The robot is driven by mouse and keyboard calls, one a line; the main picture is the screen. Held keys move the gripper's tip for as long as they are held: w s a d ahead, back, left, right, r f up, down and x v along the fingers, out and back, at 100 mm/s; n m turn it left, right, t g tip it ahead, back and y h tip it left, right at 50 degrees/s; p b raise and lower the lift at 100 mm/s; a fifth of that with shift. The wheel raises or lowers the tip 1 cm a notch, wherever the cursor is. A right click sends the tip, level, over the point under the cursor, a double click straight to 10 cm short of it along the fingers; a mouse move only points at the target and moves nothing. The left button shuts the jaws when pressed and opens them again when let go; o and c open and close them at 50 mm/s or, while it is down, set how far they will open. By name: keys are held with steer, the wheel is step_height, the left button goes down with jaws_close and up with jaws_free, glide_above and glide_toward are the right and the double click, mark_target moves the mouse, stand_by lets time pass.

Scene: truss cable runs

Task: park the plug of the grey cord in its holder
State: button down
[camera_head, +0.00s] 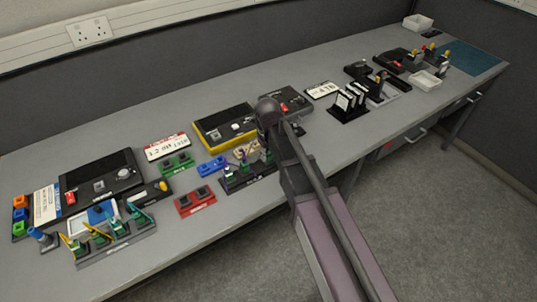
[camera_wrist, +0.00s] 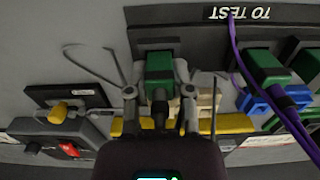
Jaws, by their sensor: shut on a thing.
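In the wrist view my gripper (camera_wrist: 159,104) is shut on a green plug (camera_wrist: 159,68) with a dark cord end pointing toward my palm. One finger presses on each side of it. Thin grey loops beside the fingers look like the grey cord. The plug lies over a dark rack (camera_wrist: 185,15) marked "TO TEST", upside down in this view; I cannot tell whether it is seated in a slot or just above it. In the head view the rack (camera_head: 236,184) stands near the table's front edge, and my arm hides the fingertips.
Right of my gripper in the wrist view, a purple cord (camera_wrist: 237,60) runs past other green plugs (camera_wrist: 263,64) and blue parts. In the head view, a red block (camera_head: 195,202), a blue block (camera_head: 211,167) and a yellow-edged device (camera_head: 224,127) stand close by. Another rack (camera_head: 115,238) stands at front left.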

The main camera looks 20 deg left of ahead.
stand_by(0.3)
steer(key=shift+c, duration=2.1)
jaws_free()
steer(key=shift+r+p, duration=2.5)
steer(key=shift+r+p, duration=2)
